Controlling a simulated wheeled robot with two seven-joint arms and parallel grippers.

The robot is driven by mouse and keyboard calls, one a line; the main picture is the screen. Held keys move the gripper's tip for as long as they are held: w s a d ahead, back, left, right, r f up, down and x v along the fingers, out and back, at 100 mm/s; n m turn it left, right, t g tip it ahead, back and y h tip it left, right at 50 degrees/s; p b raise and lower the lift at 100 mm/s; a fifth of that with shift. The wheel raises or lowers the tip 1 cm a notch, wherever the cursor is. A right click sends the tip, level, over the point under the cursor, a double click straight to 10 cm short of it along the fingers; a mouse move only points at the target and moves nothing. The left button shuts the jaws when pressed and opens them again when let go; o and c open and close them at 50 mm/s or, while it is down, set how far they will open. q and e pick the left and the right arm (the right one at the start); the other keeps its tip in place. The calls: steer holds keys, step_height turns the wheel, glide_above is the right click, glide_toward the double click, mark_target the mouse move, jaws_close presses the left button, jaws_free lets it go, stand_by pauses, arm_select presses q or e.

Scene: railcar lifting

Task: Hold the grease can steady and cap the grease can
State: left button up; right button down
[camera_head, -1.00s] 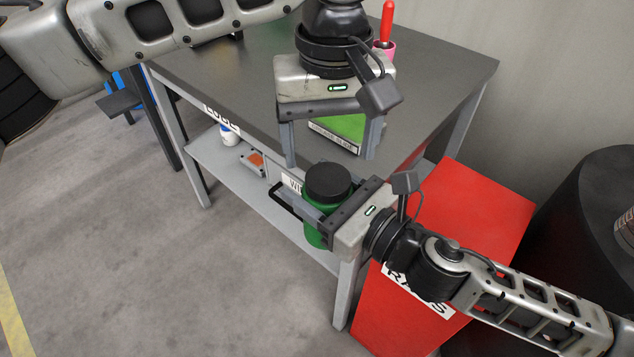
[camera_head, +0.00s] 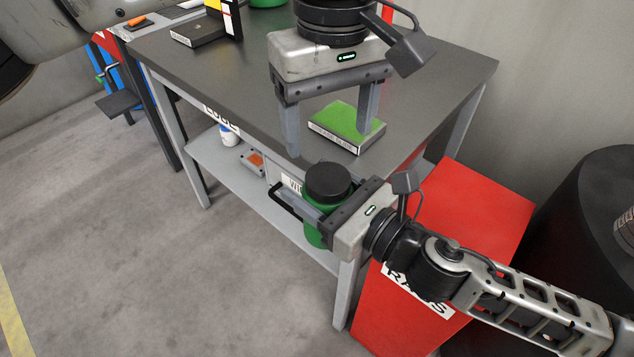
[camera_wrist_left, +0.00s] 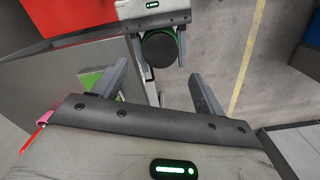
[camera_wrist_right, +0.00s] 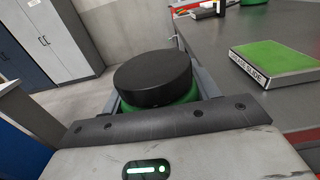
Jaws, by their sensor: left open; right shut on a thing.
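The grease can (camera_head: 314,228) is green and upright, in front of the workbench's near edge. A black round cap (camera_head: 328,182) sits on top of it; I cannot tell how tightly it is seated. The cap also shows in the left wrist view (camera_wrist_left: 158,50) and the right wrist view (camera_wrist_right: 153,78). My right gripper (camera_head: 322,208) is shut on the can's green body, below the cap. My left gripper (camera_head: 330,147) is open and empty, fingers pointing down, above and slightly behind the cap in the head view. Nothing is between its fingers.
A grey workbench (camera_head: 225,80) carries a green-topped box (camera_head: 347,126) behind the can. A lower shelf (camera_head: 225,165) holds a white bottle (camera_head: 229,135) and an orange item (camera_head: 252,160). A red rag bin (camera_head: 470,215) stands to the right. The floor at left is clear.

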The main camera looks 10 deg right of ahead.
mark_target(329, 177)
arm_select(q)
step_height(329, 177, down, 8)
steer(key=shift+r, duration=0.25)
steer(key=c, duration=1)
steer(key=m, duration=0.3)
steer(key=shift+c, duration=0.3)
steer(key=o, duration=1.1)
steer(key=shift+r, duration=0.1)
